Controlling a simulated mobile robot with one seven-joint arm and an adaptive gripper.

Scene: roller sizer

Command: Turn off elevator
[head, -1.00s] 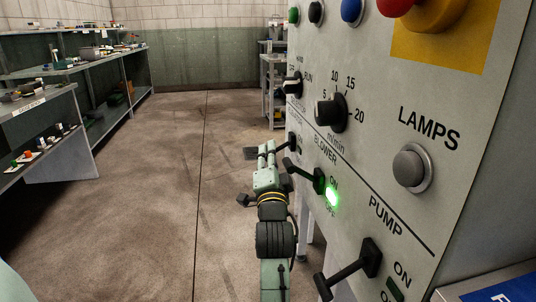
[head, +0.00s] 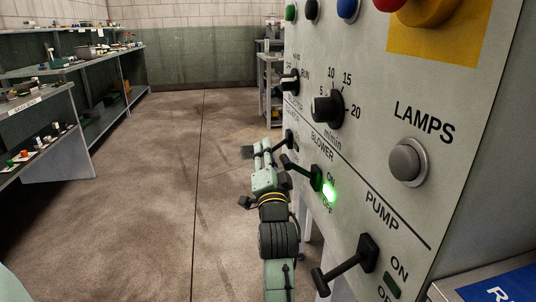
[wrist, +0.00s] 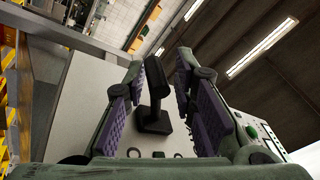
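The grey control panel (head: 370,150) fills the right of the head view. A small black lever (head: 290,140) at its far left edge sits below a partly readable label ending in "ATOR", probably the elevator lever. My gripper (head: 259,152) is seen from behind at this lever's left. In the wrist view a black lever (wrist: 154,90) stands between the two purple-padded fingers of my gripper (wrist: 158,62). The fingers are apart, with gaps visible beside the lever's handle. The elevator's on/off marks and lamp are not visible.
The blower lever (head: 300,172) with a lit green lamp (head: 329,191) is close to the right of my arm. The pump lever (head: 345,266) juts out at the lower right. Shelves (head: 60,110) line the left; the floor (head: 150,200) between is clear.

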